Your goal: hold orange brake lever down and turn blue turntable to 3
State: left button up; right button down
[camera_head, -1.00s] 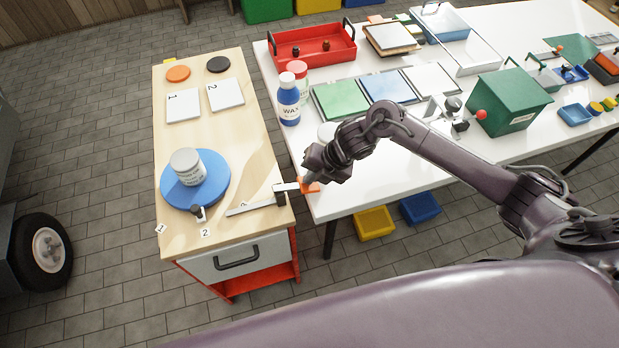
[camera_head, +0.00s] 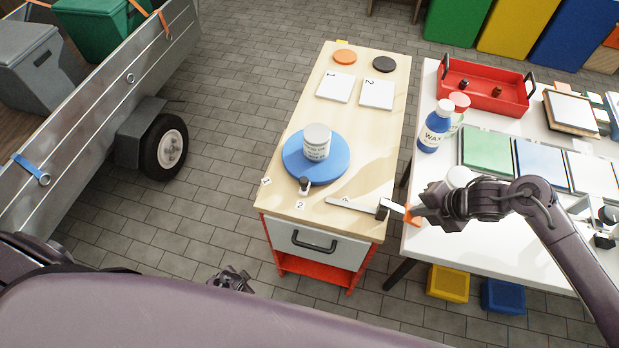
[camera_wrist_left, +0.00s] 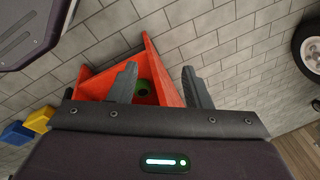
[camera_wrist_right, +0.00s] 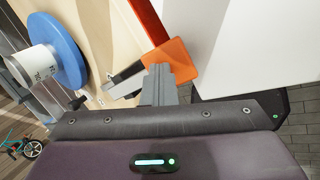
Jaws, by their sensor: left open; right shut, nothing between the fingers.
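The blue turntable (camera_head: 298,166) lies on the wooden bench top with a white jar (camera_head: 317,142) standing on it. It also shows at the left of the right wrist view (camera_wrist_right: 72,52). A dark knob (camera_head: 304,185) sits at its front edge, near the number tags 1 (camera_head: 266,181) and 2 (camera_head: 299,205). The orange brake lever end (camera_head: 413,214) is at the bench's right edge. My right gripper (camera_wrist_right: 158,75) is shut, its fingertips against or over the orange pad (camera_wrist_right: 180,58); exact contact is unclear. My left gripper (camera_wrist_left: 160,80) is open and empty, low in front of the bench.
The bench drawer handle (camera_head: 313,241) sticks out at the front. A white table with a blue wax bottle (camera_head: 435,128) and red tray (camera_head: 484,88) stands to the right. A trailer wheel (camera_head: 165,147) is at left. Grey floor lies between trailer and bench.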

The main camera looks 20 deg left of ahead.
pick_arm(q)
jog(key=w+a+r+m+t+y, duration=0.1)
jog(key=w+a+r+m+t, duration=0.15)
jog(key=w+r, duration=1.05)
jog(key=w+a+r+m+t, duration=0.1)
jog(key=w+a+r+m, duration=0.25)
jog(key=w+r, duration=1)
jog(key=w+d+r+m+t, duration=0.1)
jog(key=w+d+r, duration=0.1)
jog(key=r, duration=0.3)
jog(key=w+d+r+m+h, duration=0.1)
jog(key=w+d+r, duration=0.1)
jog(key=r, duration=0.2)
jog(key=w+d+r+m+t, duration=0.1)
jog(key=w+d+r, duration=0.15)
jog(key=r, duration=0.25)
jog(key=m+g+y, duration=0.2)
jog(key=m+g, duration=0.3)
jog(key=m, duration=0.7)
send_near(304, 181)
jog(key=x, duration=0.9)
jog(key=shift+w, duration=0.1)
jog(key=shift+c, duration=0.4)
